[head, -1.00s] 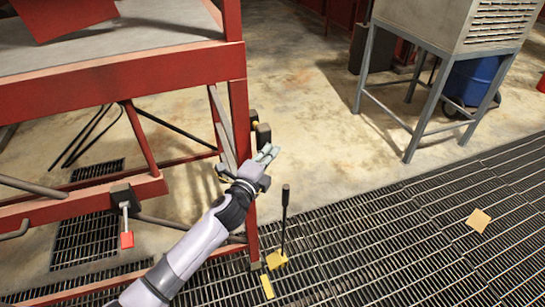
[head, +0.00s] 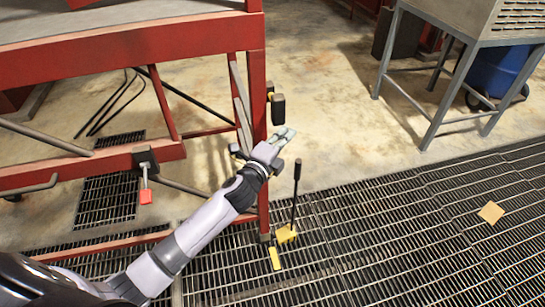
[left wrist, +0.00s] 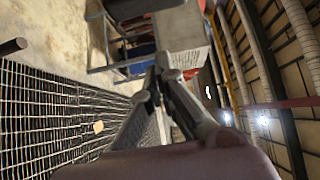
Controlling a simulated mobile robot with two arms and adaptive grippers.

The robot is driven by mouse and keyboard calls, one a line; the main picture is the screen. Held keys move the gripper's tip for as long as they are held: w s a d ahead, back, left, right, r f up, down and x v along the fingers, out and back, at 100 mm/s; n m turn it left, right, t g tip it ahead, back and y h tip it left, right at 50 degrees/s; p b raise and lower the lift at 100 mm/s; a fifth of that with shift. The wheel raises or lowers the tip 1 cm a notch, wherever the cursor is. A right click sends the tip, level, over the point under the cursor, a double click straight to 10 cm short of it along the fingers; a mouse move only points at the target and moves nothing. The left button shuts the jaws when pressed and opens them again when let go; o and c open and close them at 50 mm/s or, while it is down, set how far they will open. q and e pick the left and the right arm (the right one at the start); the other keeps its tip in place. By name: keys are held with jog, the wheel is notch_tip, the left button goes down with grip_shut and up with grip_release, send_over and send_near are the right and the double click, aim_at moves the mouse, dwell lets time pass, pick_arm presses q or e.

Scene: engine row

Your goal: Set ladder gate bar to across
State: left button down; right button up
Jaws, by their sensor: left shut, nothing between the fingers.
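I cannot clearly tell the ladder gate bar apart. A black grip with a yellow part (head: 277,108) sticks out from the red corner post (head: 262,160) in the head view and may belong to it. A light grey bar (head: 241,112) stands just left of the post. My left gripper (head: 285,136) is shut and empty, just right of the post and below the black grip, with a small gap showing. In the left wrist view its closed fingers (left wrist: 161,70) point away from me. Small dark parts behind the gripper are partly hidden. My right gripper is not in view.
A black-handled lever on a yellow base (head: 287,235) rises from the floor grating (head: 400,235) near the post's foot. A grey cabinet on legs (head: 475,35) and a blue barrel (head: 497,72) stand at back right. The concrete floor between is open.

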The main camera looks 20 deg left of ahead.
pick_arm(q)
jog(key=s+a+b, duration=0.1)
jog(key=s+a, duration=0.1)
jog(key=s, duration=0.5)
jog(key=shift+f+b, duration=0.2)
jog(key=shift+b, duration=0.15)
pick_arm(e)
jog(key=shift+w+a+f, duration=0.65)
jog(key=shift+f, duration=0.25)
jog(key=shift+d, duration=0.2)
